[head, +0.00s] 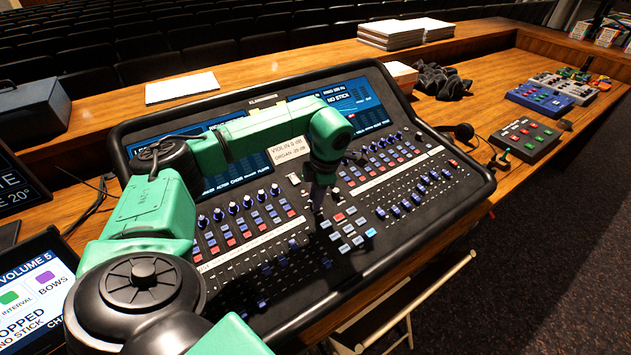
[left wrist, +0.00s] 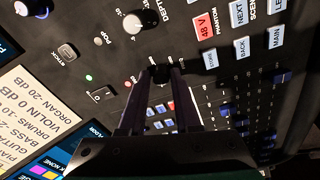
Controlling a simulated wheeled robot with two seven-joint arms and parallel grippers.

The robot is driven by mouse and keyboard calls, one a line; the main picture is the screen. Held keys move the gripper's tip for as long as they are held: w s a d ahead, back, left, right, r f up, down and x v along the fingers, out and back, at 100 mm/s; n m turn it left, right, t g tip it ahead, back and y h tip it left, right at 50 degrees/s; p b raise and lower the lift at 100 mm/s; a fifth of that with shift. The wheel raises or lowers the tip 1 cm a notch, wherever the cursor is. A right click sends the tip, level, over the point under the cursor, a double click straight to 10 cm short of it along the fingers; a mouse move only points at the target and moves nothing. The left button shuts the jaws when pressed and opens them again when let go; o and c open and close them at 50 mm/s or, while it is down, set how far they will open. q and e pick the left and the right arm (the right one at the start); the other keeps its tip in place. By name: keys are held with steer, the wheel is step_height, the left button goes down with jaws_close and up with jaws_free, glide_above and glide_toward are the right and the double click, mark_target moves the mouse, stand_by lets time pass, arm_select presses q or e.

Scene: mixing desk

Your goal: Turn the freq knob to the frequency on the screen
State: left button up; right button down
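The mixing desk (head: 270,252) fills the middle of the head view. Its upper right screen (head: 375,103) reads "NO STICK", with a line above it too small to read surely. My left gripper (head: 318,208) points down at the middle of the panel. In the left wrist view my left gripper (left wrist: 160,72) has its two fingers apart, with a dark round knob (left wrist: 158,73) at the tips. Whether they pinch it is unclear. No readable "freq" label shows, so I cannot tell whether this is the freq knob. My right gripper is out of view.
A white-topped knob (left wrist: 140,22) and square buttons (left wrist: 205,25) lie close to the fingers. A paper note (left wrist: 35,110) lists instruments and dB values. Rows of faders and small knobs surround the gripper. Small colored boxes (head: 527,138) stand on the wooden counter at right.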

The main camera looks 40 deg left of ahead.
arm_select(q)
steer(key=shift+o, duration=1.1)
steer(key=shift+s, duration=0.1)
steer(key=shift+r, duration=0.1)
steer(key=shift+d+r, duration=0.1)
steer(key=shift+r, duration=0.3)
step_height(320, 180, up, 8)
steer(key=d+b, duration=0.2)
step_height(320, 180, up, 6)
steer(key=p, duration=0.3)
glide_above(321, 210)
steer(key=d, duration=0.1)
steer(key=shift+s+f, duration=0.1)
steer(key=shift+f, duration=0.15)
